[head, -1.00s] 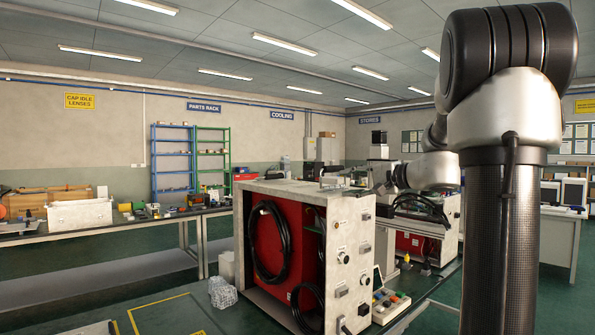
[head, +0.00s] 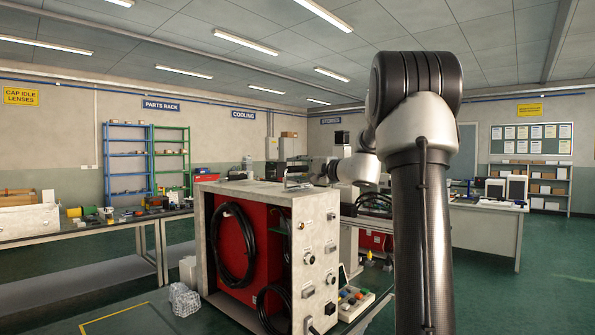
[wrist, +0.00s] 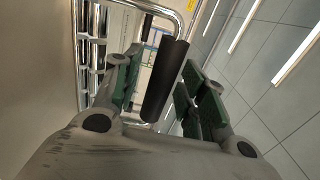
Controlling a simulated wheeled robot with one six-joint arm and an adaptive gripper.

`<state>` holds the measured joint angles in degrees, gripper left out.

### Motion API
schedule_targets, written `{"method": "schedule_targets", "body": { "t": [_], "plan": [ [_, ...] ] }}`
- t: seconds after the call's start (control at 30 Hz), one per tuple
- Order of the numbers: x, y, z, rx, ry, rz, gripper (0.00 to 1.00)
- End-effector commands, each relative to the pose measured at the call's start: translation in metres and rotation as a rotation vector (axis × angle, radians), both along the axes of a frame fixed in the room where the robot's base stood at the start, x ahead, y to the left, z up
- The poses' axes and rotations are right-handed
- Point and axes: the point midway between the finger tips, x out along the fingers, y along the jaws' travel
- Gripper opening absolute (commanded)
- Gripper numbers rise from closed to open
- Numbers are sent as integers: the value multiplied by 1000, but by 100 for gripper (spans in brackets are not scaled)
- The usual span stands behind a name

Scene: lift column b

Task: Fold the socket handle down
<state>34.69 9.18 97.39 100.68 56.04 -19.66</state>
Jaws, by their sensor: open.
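The handle is a black cylindrical grip (wrist: 167,80) on a bent chrome bar (wrist: 172,10), seen close up in the wrist view. My gripper (wrist: 158,84) is open, with a green-padded finger on each side of the black grip. The grip lies in the gap between the fingers, and I cannot tell whether either pad touches it. In the head view my gripper (head: 298,178) is small, over the top of a pale cabinet (head: 262,193) with a red side. The handle is too small there to make out.
A coiled black cable (head: 234,243) hangs on the cabinet's red side. Knobs and sockets (head: 309,258) cover its front panel. A tray of coloured parts (head: 352,298) sits beside it. A long bench (head: 70,232) stands left.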

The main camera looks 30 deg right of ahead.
Motion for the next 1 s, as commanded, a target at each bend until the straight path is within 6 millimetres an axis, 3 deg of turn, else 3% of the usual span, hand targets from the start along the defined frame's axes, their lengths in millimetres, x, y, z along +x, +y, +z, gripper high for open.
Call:
{"method": "schedule_targets", "body": {
  "t": [0.13, 0.33, 0.37, 0.77, 1.0],
  "plan": [
    [0, 0, 0, 0, 0, 0, 38],
    [0, 0, 0, 0, 0, 0, 2],
    [0, 0, 0, 0, 0, 0, 0],
    [2, 2, 0, -13, 33, 2, 0],
    [10, 5, 0, -62, 157, 4, 0]
  ]
}}
